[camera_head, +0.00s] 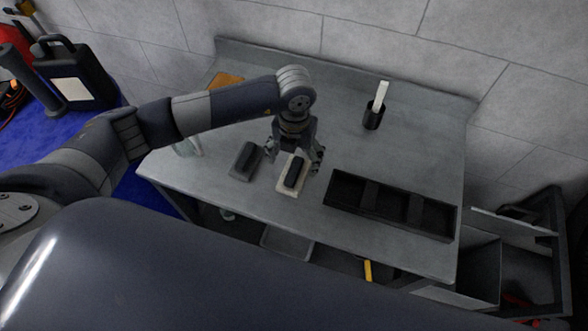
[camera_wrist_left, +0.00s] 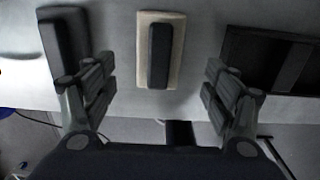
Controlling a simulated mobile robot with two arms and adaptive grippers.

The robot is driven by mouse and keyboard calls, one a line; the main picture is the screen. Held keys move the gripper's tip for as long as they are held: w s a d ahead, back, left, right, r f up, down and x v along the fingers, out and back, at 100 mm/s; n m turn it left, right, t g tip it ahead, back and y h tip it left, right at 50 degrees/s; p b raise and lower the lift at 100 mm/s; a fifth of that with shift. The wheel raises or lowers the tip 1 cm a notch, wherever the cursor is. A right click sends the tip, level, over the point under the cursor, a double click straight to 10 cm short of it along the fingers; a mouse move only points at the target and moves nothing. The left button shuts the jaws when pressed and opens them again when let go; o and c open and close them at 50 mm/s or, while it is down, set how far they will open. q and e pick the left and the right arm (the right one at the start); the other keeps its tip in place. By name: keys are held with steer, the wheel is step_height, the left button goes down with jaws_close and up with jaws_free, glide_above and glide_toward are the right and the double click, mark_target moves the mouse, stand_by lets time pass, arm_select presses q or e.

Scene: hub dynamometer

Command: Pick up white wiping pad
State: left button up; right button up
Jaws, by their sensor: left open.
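The white wiping pad (camera_head: 285,187) lies flat on the grey table, a pale rectangle with a black grip block along its top. In the left wrist view the pad (camera_wrist_left: 145,72) sits between and beyond my open fingers. My left gripper (camera_head: 296,162) is open above the pad, with a finger on either side. It also shows in the left wrist view (camera_wrist_left: 159,88), with nothing between its fingertips. I cannot tell the exact height above the pad. My right gripper is not in view.
A dark grey pad (camera_head: 246,161) lies just left of the white one. A black divided tray (camera_head: 390,205) is to the right. A black cup (camera_head: 373,116) with a white-handled tool stands at the back. The table (camera_head: 420,130) is bare around the cup.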

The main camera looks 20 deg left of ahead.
mark_target(294, 169)
arm_select(q)
steer(key=shift+w+f+p, duration=0.1)
steer(key=shift+f+p, duration=0.4)
steer(key=shift+f, duration=0.25)
step_height(294, 169, down, 4)
steer(key=shift+a+r+p, duration=0.1)
steer(key=shift+r+p, duration=0.1)
steer(key=shift+p, duration=0.5)
steer(key=shift+f, duration=0.4)
steer(key=c, duration=1.1)
steer(key=shift+c, duration=0.2)
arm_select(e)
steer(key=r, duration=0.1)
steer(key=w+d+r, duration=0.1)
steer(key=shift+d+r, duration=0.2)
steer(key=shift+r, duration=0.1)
